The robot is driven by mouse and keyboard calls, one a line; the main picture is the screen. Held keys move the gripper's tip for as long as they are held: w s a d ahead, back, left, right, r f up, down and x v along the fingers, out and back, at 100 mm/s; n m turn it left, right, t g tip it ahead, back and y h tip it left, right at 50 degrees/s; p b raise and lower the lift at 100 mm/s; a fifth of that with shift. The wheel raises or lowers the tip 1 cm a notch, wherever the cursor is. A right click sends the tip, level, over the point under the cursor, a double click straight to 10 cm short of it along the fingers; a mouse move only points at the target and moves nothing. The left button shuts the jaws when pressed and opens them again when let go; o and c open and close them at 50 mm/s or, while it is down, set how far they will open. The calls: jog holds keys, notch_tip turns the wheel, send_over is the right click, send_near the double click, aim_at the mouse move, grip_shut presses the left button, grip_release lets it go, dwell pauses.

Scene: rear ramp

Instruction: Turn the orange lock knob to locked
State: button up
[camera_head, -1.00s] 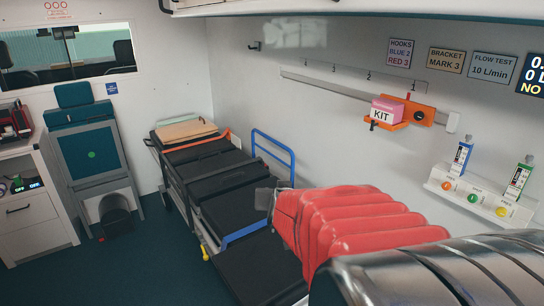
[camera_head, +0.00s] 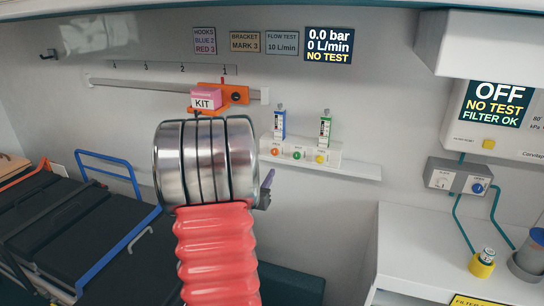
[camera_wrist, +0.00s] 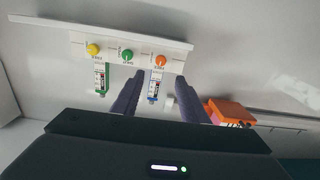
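An orange bracket (camera_head: 243,88) with a round dark knob (camera_head: 236,97) on its face sits on the wall rail near mark 1. A separate orange knob (camera_head: 277,152) is on the white wall panel; it also shows in the wrist view (camera_wrist: 161,60). I cannot read a locked or unlocked mark on either. My gripper (camera_head: 266,188) is mostly hidden behind my arm in the head view. In the wrist view my gripper (camera_wrist: 157,77) has its two purple fingers apart, with nothing held. They point toward the panel, with the orange bracket (camera_wrist: 230,112) to their right.
A pink KIT box (camera_head: 204,100) is at the bracket. Green (camera_head: 298,155) and yellow (camera_head: 320,157) knobs share the panel, with blue-labelled (camera_head: 279,122) and green-labelled (camera_head: 325,128) devices above. A stretcher (camera_head: 75,225) stands at left, a white counter (camera_head: 430,255) at right.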

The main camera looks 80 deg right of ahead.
aim_at(274, 153)
jog(key=shift+d, duration=0.1)
jog(key=d, duration=1.3)
jog(key=shift+s+d, duration=0.25)
jog(key=shift+d, duration=0.05)
jog(key=shift+c, duration=0.4)
grip_shut()
